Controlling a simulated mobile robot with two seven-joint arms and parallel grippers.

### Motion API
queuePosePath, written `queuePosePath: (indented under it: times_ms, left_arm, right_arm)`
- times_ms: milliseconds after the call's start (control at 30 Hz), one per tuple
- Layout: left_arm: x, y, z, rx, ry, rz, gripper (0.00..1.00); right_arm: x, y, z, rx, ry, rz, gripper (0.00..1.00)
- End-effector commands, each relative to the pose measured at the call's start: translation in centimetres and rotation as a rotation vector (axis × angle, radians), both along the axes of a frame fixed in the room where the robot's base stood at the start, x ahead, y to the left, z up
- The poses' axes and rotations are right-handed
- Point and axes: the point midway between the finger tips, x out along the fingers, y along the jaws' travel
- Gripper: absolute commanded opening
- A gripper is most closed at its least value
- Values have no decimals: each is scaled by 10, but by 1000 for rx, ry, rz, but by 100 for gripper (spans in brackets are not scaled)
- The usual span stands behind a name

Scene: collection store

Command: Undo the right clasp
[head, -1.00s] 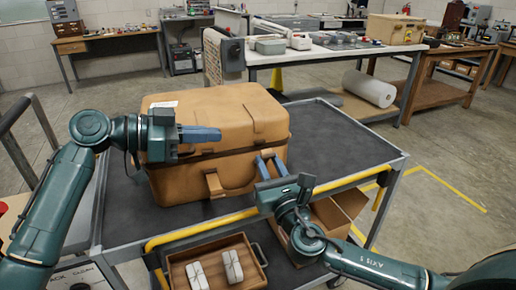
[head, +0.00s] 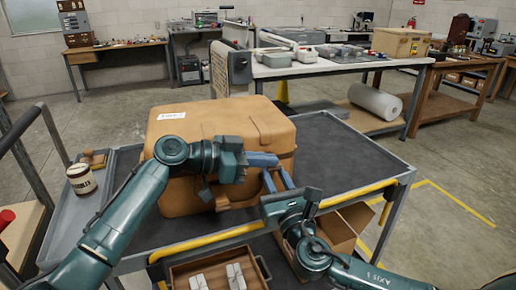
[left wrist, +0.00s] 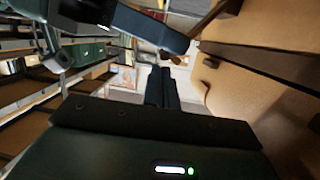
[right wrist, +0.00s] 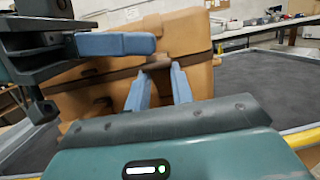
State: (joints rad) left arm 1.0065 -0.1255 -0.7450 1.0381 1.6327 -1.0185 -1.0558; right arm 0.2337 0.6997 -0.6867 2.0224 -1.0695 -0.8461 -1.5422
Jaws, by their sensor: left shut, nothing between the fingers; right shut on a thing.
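The tan case (head: 178,130) stands on the cart with its lid down. My right gripper (head: 274,172) is at the right part of its front, fingers pointing up at the seam. In the right wrist view its two blue fingers are shut on the right clasp (right wrist: 157,63), a small tan piece at the dark seam; the fingers hide most of it in the head view. My left gripper (head: 264,159) is shut and empty, just above the right fingertips, in front of the case. Its blue fingers also show in the right wrist view (right wrist: 116,44).
The cart's dark top (head: 345,150) is clear to the right of the case. A labelled jar (head: 81,179) stands in a grey tray at left. A wooden tray with pale blocks (head: 215,270) and an open cardboard box (head: 335,230) are below the cart's front edge.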

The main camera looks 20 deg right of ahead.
Motion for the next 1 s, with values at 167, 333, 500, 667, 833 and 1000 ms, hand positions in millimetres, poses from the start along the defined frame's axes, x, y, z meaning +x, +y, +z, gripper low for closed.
queuePosePath:
  times_ms: [167,333,500,667,833,1000]
  left_arm:
    - [0,0,-6,0,0,0,0]
    - [0,1,-6,0,0,0,0]
    - [-1,0,-9,-1,-11,-1,0]
    - [-6,0,-19,0,-57,-4,0]
    - [-7,0,-23,8,-54,-7,0]
    - [-6,0,-24,11,-54,-6,0]
  right_arm:
    - [0,0,6,-1,-15,-1,0]
    - [0,0,6,-1,-14,-1,0]
    - [0,0,6,-1,-15,-1,0]
    - [0,-1,7,-1,-16,-1,0]
    - [0,-1,8,-2,-18,-1,0]
    - [1,0,8,-2,-19,-1,34]
